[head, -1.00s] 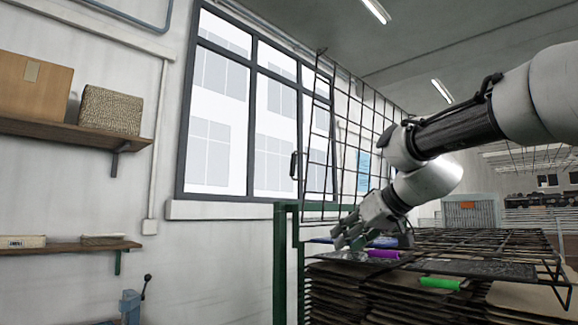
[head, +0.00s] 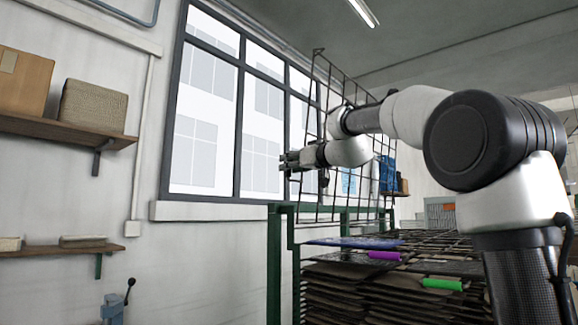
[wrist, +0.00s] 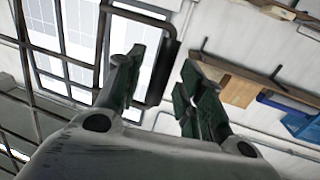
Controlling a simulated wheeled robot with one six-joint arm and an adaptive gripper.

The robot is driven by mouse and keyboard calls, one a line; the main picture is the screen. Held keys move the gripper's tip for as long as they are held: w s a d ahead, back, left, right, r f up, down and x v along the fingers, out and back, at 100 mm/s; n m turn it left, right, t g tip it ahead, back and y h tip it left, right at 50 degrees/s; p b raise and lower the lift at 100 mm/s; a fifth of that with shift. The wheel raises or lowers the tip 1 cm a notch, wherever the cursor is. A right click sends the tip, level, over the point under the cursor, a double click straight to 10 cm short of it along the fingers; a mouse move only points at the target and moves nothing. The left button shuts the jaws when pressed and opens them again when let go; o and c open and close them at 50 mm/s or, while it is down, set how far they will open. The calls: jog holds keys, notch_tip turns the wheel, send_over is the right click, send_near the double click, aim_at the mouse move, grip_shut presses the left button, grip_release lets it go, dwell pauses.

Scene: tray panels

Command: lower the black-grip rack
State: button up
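The raised wire rack (head: 335,78) stands nearly upright above the green-framed stack. My gripper (head: 284,160) is at its left side, in front of the window, with my arm reaching in from the right. In the wrist view the rack's mesh (wrist: 32,82) fills the left. The black grip (wrist: 167,72) is a dark bar on the rack's edge, lying between or just beyond my open fingers (wrist: 162,64). I cannot tell whether they touch it. In the head view the grip is not distinct behind my gripper.
Lower racks with a purple grip (head: 384,256) and a green grip (head: 442,284) lie flat over stacked panels. A green post (head: 274,265) stands at the left of the stack. Wall shelves (head: 60,131) with boxes are further left.

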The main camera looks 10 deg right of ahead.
jog(key=shift+x, duration=0.8)
grip_shut()
jog(key=shift+s+d, duration=0.15)
